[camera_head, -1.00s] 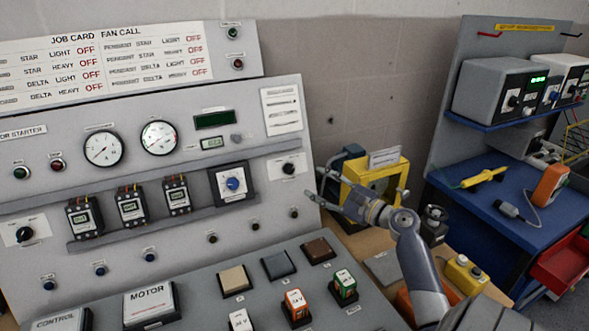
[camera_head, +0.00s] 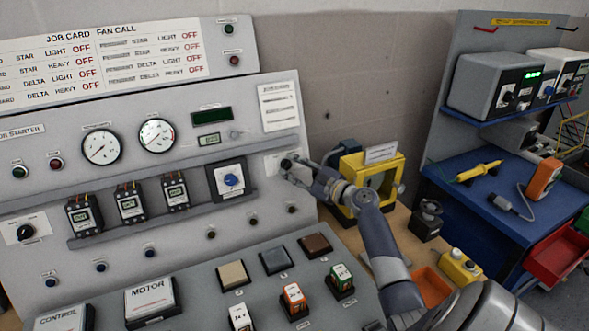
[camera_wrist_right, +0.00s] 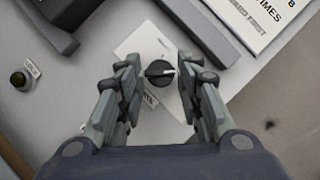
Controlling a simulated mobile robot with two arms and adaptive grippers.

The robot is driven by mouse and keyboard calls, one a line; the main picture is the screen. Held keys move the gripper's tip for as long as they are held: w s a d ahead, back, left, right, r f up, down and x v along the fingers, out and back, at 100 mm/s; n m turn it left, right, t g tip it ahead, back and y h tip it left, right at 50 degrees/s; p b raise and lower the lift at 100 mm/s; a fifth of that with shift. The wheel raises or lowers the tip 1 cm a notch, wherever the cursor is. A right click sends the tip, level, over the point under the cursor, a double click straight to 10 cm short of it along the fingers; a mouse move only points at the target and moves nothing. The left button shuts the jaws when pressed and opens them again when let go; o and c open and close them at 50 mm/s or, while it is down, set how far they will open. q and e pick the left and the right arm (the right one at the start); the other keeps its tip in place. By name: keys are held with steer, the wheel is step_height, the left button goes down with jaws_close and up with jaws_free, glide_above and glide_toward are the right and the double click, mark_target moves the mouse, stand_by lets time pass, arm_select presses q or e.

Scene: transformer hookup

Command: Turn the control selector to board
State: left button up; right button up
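The control selector (camera_wrist_right: 160,73) is a black round knob with a pale pointer line on a white plate. In the right wrist view it lies between the two fingers of my right gripper (camera_wrist_right: 158,85), with a gap on each side. The fingers are apart and do not visibly touch the knob. Part of the plate's lettering is hidden by the left finger. In the head view my right gripper (camera_head: 298,170) is at the panel's right edge, over the selector, and mostly covers it. My left gripper is not in view.
A blue rotary knob (camera_head: 231,180) in a dark frame sits left of the gripper. A printed card (camera_head: 280,106) is above it. A yellow-framed device (camera_head: 372,183) stands on the bench to the right, close to my right arm.

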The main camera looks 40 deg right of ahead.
steer(key=c, duration=0.4)
